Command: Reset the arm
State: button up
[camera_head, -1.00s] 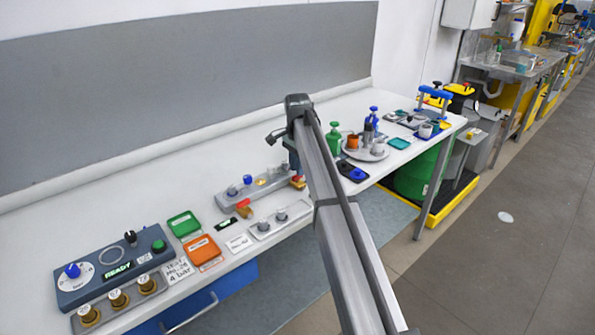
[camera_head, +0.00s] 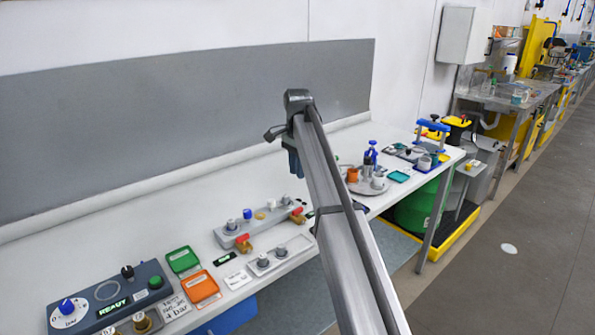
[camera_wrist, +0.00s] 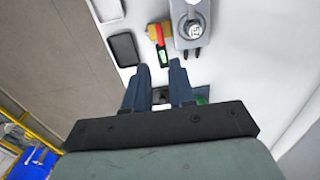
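My gripper (camera_head: 293,165) hangs below the raised end of my arm, in front of the grey back panel in the head view. It also shows in the wrist view (camera_wrist: 158,68), where its two blue-grey fingers stand apart with no object seen between them. The white bench (camera_head: 180,235) lies below the fingers. In the wrist view, a red-handled brass valve (camera_wrist: 160,36), a small green display (camera_wrist: 163,55) and a grey block with a knob (camera_wrist: 192,28) lie beyond the fingertips. A dark part with a green edge shows partly behind the fingers.
A control box (camera_head: 112,297) reading READY stands front left, beside green (camera_head: 183,260) and orange (camera_head: 201,287) trays. A grey manifold (camera_head: 262,226) lies mid-bench. A round tray (camera_head: 370,187) and blue-handled press (camera_head: 432,127) stand toward the right end. The space before the back panel is clear.

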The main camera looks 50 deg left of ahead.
dwell(0.4)
